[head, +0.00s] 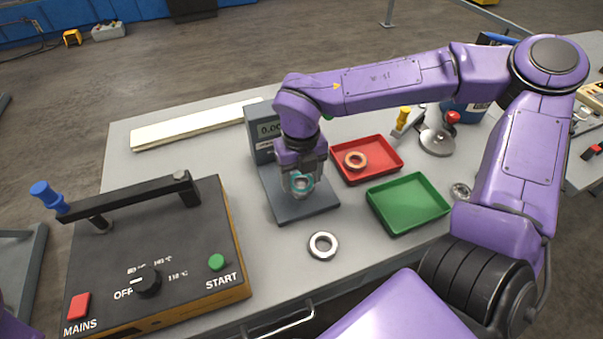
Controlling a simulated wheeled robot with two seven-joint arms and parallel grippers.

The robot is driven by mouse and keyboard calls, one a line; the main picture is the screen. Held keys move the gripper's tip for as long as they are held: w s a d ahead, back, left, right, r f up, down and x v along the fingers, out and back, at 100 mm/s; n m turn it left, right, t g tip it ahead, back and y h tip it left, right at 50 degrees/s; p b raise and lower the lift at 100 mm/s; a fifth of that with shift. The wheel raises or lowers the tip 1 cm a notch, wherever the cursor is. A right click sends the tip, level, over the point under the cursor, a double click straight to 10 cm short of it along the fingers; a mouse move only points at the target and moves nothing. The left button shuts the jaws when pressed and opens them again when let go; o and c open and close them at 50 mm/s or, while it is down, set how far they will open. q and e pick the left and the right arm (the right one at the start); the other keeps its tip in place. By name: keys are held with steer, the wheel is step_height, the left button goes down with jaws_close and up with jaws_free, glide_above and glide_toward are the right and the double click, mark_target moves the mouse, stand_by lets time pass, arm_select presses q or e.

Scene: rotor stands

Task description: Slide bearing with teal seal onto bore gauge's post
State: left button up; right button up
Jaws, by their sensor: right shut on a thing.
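The bore gauge (301,212) is a dark grey base plate with a numeric display at its back, in the middle of the table. My right gripper (299,184) reaches down over the base plate and is shut on the bearing with teal seal (301,184). The bearing's teal ring shows between the fingers, above or close to the plate. The gauge's post is hidden by the gripper and bearing, so I cannot tell whether the bearing is around it. My left gripper is not in view.
A green tray (412,211) is empty. Another bearing (323,246) lies on the bare table in front of the gauge. A large heater box (195,245) with handle and buttons stands at left.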

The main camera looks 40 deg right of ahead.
steer(key=shift+f, duration=0.1)
steer(key=shift+f+b, duration=0.8)
steer(key=shift+f, duration=0.3)
steer(key=shift+f, duration=0.1)
steer(key=o, duration=1.1)
steer(key=shift+o, duration=0.2)
step_height(320, 180, up, 9)
steer(key=p, duration=0.9)
